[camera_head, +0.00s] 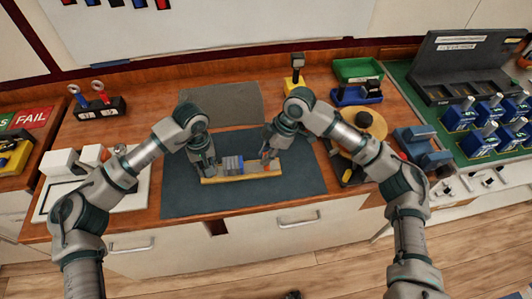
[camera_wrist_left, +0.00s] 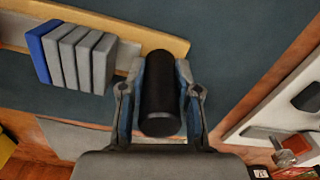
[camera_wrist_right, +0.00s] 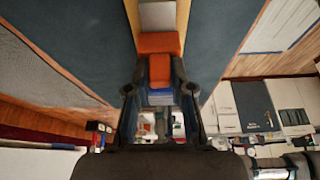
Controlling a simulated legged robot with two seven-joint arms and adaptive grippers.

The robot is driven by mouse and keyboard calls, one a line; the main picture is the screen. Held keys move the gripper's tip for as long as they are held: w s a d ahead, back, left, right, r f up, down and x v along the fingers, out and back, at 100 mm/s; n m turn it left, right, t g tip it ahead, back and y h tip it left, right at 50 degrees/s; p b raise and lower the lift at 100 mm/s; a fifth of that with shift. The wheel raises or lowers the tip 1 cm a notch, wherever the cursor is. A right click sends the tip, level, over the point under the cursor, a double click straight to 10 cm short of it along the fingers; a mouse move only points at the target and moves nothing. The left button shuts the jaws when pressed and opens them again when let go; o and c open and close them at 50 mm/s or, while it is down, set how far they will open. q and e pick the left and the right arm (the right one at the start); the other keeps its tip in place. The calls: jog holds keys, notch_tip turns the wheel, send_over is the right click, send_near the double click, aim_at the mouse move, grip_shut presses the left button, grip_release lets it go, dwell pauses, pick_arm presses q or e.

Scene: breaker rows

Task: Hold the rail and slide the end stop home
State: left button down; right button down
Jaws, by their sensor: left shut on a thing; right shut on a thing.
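The tan rail (camera_head: 240,176) lies across the dark mat and also shows in the left wrist view (camera_wrist_left: 165,42). A row of several grey breakers with a blue one at its end (camera_head: 232,165) sits on it. My left gripper (camera_head: 207,174) is shut on a black upright cylinder (camera_wrist_left: 160,95) at the rail's left end. My right gripper (camera_head: 266,160) is at the right part of the rail, shut on the orange end stop (camera_wrist_right: 158,45). A gap of bare rail lies between the breakers and the end stop. The end stop's underside is hidden.
The dark mat (camera_head: 300,185) has free room in front of the rail. A grey sheet (camera_head: 235,100) lies behind. A round wooden disc (camera_head: 372,122) and blue-grey device (camera_head: 422,145) stand right. A green tray (camera_head: 358,68) and breaker rack (camera_head: 465,70) are farther back.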

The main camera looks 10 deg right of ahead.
jog(key=shift+w+a, duration=0.1)
jog(key=shift+a, duration=1.6)
jog(key=c, duration=1)
grip_release()
jog(key=shift+d, duration=0.1)
jog(key=v, duration=1.2)
jog(key=shift+c, duration=0.4)
